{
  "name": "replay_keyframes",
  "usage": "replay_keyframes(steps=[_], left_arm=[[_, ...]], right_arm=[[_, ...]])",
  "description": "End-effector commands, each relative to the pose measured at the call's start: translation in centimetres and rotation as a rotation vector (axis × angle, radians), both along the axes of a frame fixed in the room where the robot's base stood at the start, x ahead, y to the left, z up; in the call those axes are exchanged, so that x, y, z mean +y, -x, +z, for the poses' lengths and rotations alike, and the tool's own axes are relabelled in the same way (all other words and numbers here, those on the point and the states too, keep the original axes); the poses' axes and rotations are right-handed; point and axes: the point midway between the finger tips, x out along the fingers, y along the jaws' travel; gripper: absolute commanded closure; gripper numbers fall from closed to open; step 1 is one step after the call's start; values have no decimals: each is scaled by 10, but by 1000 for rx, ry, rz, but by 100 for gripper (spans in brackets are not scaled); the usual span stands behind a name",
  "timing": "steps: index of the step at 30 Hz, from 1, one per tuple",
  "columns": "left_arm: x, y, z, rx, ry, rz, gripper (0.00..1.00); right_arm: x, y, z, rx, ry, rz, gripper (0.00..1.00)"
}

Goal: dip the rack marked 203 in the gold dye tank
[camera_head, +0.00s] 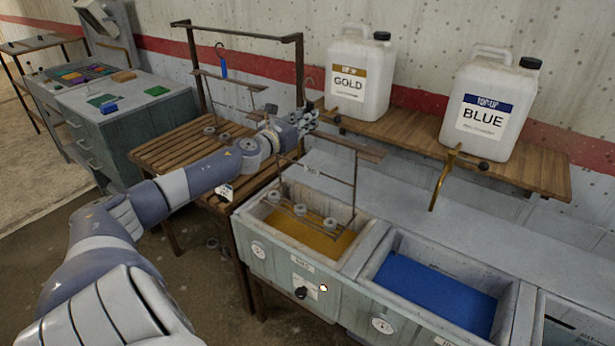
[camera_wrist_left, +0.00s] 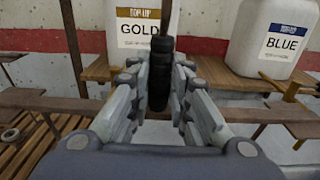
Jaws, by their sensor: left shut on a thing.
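My left gripper (camera_head: 304,120) is shut on the black grip (camera_wrist_left: 160,72) of a rack, above the gold tank. The rack's brown top bar (camera_head: 358,150) and thin rod (camera_head: 354,185) show in the head view. Its lower bar carries grey rings (camera_head: 300,209) inside the outline of the gold dye tank (camera_head: 346,262). I cannot tell whether the rings touch the gold dye (camera_head: 310,236). A pale tag (camera_head: 224,192) shows beside my arm, but its number is not readable. My right gripper is not in view.
The blue dye tank (camera_head: 383,275) stands right of the gold one. GOLD (camera_head: 355,75) and BLUE (camera_head: 487,105) jugs stand on a shelf behind. A second rack with a blue tag (camera_head: 223,65) hangs at the back left above a slatted table (camera_head: 160,155). A brass hook (camera_head: 441,180) hangs below the shelf.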

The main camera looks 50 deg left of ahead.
Motion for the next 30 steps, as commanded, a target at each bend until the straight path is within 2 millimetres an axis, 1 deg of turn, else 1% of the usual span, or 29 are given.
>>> replay_keyframes(steps=[1, 3, 30], left_arm=[[0, 0, -8, -4, 0, 1, 100], [0, 0, -18, -4, 1, 1, 100], [1, 0, -135, -4, 0, 1, 100]], right_arm=[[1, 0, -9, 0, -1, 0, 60], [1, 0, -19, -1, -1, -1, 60], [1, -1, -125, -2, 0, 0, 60]])
